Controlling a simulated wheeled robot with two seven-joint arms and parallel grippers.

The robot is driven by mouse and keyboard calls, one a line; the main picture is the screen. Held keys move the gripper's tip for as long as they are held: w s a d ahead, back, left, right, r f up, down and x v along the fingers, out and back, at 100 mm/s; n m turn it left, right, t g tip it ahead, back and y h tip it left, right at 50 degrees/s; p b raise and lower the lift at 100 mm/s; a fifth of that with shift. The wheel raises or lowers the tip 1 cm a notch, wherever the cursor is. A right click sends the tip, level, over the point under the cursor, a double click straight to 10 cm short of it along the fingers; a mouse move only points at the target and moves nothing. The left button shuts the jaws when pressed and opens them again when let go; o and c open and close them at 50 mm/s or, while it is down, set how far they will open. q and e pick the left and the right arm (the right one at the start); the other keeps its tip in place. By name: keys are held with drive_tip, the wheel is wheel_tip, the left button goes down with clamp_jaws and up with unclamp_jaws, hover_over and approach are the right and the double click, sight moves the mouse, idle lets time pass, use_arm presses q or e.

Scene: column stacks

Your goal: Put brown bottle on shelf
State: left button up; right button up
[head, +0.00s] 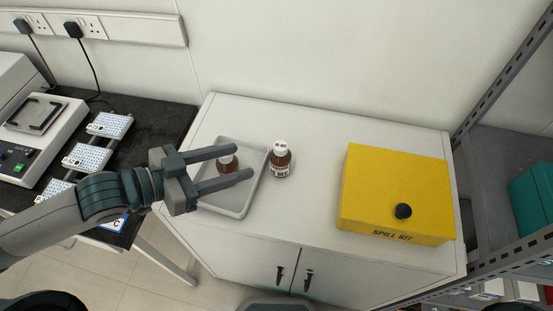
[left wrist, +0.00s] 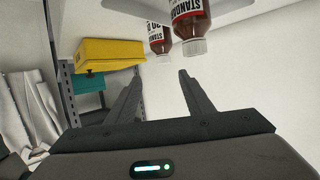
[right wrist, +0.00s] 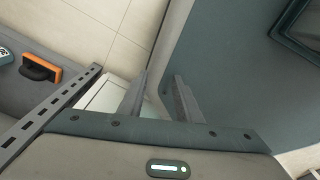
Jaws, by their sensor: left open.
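One brown bottle (head: 227,164) with a white cap stands in a shallow grey tray (head: 238,208) on the white cabinet. A second brown bottle (head: 280,162) stands just right of the tray. My left gripper (head: 243,162) is open and empty; its fingers pass over the tray in the head view, partly hiding the first bottle. Both bottles appear upside down at the top of the left wrist view, the larger (left wrist: 190,22) beyond the fingertips. A grey metal shelf (head: 490,170) is at the right. My right gripper (right wrist: 160,75) is open and empty.
A yellow spill kit box (head: 385,185) sits on the cabinet's right part, near the shelf posts. A teal box (head: 534,195) is on the shelf. A black bench with sample racks (head: 88,155) and a device is at left. The cabinet top between bottle and box is clear.

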sight(277, 151)
drive_tip(key=shift+s+a, duration=0.1)
drive_tip(key=shift+a, duration=0.05)
use_arm(q)
drive_tip(key=p+x, duration=0.1)
drive_tip(key=x, duration=0.7)
drive_tip(key=shift+w+d, duration=0.25)
drive_tip(key=shift+d, duration=0.1)
drive_tip(key=x, duration=0.3)
drive_tip(key=shift+f+p, duration=0.1)
drive_tip(key=shift+p, duration=0.2)
drive_tip(key=shift+w+d+f, duration=0.1)
drive_tip(key=shift+f, duration=0.05)
use_arm(e)
drive_tip(key=shift+w+d+r, duration=0.2)
drive_tip(key=shift+r, duration=0.25)
drive_tip(key=shift+w+d+r, duration=0.2)
drive_tip(key=shift+r, duration=0.2)
drive_tip(key=shift+s, duration=0.1)
